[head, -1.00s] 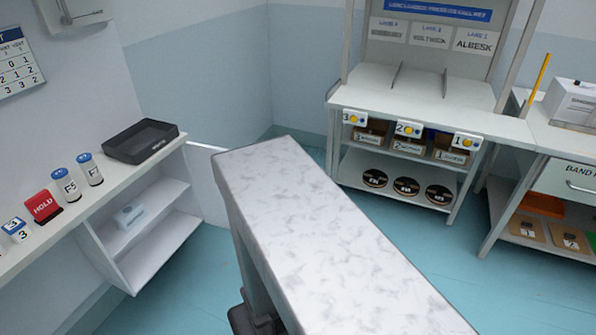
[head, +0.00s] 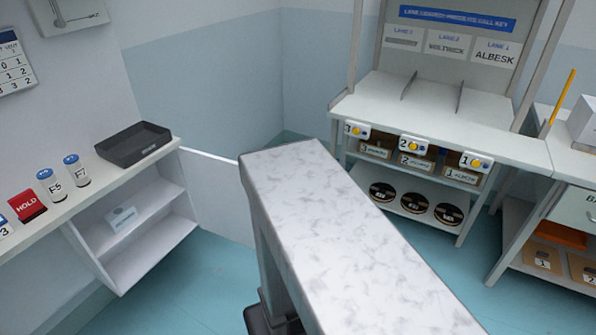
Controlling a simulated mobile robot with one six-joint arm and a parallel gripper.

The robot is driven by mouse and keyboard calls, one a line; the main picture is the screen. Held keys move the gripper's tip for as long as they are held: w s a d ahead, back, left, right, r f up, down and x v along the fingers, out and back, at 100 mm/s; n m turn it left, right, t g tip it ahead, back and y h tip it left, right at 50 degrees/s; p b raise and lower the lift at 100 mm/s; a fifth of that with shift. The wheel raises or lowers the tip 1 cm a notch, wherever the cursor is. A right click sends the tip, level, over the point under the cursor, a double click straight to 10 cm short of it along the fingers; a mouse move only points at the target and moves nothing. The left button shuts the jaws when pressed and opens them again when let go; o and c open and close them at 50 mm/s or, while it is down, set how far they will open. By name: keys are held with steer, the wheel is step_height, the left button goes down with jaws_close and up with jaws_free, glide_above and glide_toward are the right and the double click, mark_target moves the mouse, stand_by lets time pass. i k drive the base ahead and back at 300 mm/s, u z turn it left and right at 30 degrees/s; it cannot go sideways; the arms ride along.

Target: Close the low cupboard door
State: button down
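The low cupboard (head: 112,279) is under the left counter, with its front open and two shelf levels showing. A small white labelled box (head: 122,218) sits on its upper shelf. The cupboard door (head: 213,195) is a plain white panel standing open, reaching out to the right from the cupboard's far end. Its right end passes behind a pale marbled slab and is hidden there. I see no handle on it. My gripper is not in view.
The long marbled slab (head: 330,220) fills the middle foreground. The left counter holds a black tray (head: 134,143), bottles and a red HOLD block (head: 27,204). A shelf station (head: 400,120) stands at the back right. Blue floor (head: 200,295) is clear before the cupboard.

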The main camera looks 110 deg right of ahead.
mark_target(221, 201)
steer(key=u, duration=0.2)
steer(key=k, duration=0.7)
steer(key=z, duration=2.8)
steer(key=k, duration=0.15)
steer(key=z, duration=0.7)
